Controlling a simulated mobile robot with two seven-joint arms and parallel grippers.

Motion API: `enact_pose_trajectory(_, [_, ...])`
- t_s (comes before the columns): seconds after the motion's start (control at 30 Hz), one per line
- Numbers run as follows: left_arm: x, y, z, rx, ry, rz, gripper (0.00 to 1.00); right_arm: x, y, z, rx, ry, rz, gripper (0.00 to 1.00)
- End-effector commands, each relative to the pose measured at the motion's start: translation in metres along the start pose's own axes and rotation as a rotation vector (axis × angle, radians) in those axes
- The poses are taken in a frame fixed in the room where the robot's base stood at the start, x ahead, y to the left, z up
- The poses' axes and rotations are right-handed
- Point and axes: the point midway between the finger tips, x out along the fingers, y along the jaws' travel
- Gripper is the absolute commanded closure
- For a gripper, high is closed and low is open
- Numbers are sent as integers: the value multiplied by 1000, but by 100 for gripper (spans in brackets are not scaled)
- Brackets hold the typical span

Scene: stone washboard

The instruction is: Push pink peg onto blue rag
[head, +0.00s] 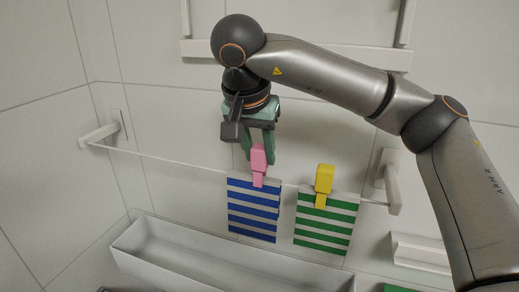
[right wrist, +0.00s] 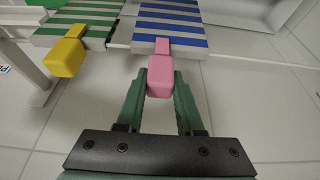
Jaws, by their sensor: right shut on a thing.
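The pink peg (head: 259,160) is upright at the top edge of the blue-and-white striped rag (head: 254,207), which hangs over a thin line. My right gripper (head: 258,158) is above the rag, with its green fingers on either side of the peg's upper part, shut on it. In the right wrist view the pink peg (right wrist: 161,76) is between the fingertips, and its narrow end overlaps the edge of the blue striped rag (right wrist: 172,28). How far the peg grips the cloth cannot be told. My left gripper is not in view.
A yellow peg (head: 324,180) sits on a green striped rag (head: 325,222) to the right on the same line (head: 165,160). A white trough (head: 180,252) stands below. Wall brackets (head: 100,134) hold the line. The line's left part is free.

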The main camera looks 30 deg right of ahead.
Motion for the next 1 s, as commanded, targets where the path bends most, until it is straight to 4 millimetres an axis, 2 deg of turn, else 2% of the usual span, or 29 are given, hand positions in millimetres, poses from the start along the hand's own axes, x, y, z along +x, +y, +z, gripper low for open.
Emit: enact_pose_trajectory(1.0, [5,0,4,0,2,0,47,11,0,4,0,0,0,100])
